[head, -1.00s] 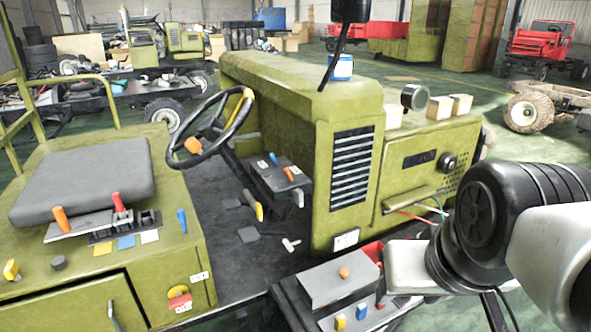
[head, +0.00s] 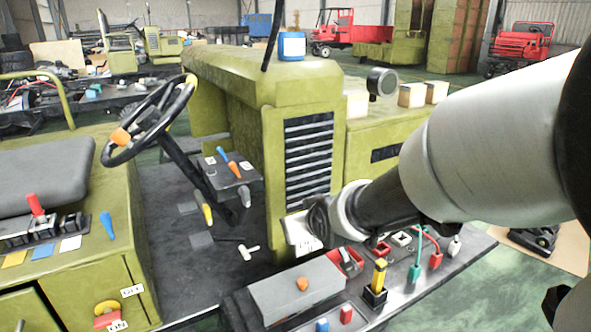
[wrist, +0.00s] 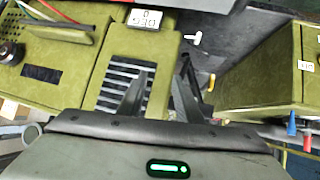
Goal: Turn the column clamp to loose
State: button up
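The steering column (head: 178,133) rises from the green vehicle's floor to a black steering wheel (head: 150,122) with an orange knob. A small dash panel (head: 230,170) beside the column carries a blue lever, an orange lever and a grey knob. I cannot tell which part is the column clamp; no clamp label is readable. My arm reaches in from the right in the head view, its far end in front of the grille's lower corner. My gripper (wrist: 165,80) shows in the wrist view, its two dark fingers apart with nothing seen between them.
A grille (head: 309,155) and white plate (head: 302,233) are close to my arm. A front tray holds a grey box (head: 298,287), a yellow lever (head: 379,275) and red and green connectors. A white T-handle (head: 249,251) and yellow-tipped lever (head: 207,214) stand over the dark floor.

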jog(key=w+a+f+n+t+y+b, duration=0.1)
jog(key=a+f+y+b, duration=0.1)
jog(key=a+f, duration=0.3)
jog(key=w+a+f+n+y+b, duration=0.1)
jog(key=a+f, duration=0.1)
jog(key=a, duration=0.5)
jog(key=t+y+b, duration=0.3)
jog(key=t+b, duration=0.1)
send_near(208, 210)
jog(key=shift+m, duration=0.3)
jog(key=x, duration=1.1)
jog(key=shift+a+r, duration=0.1)
grip_shut()
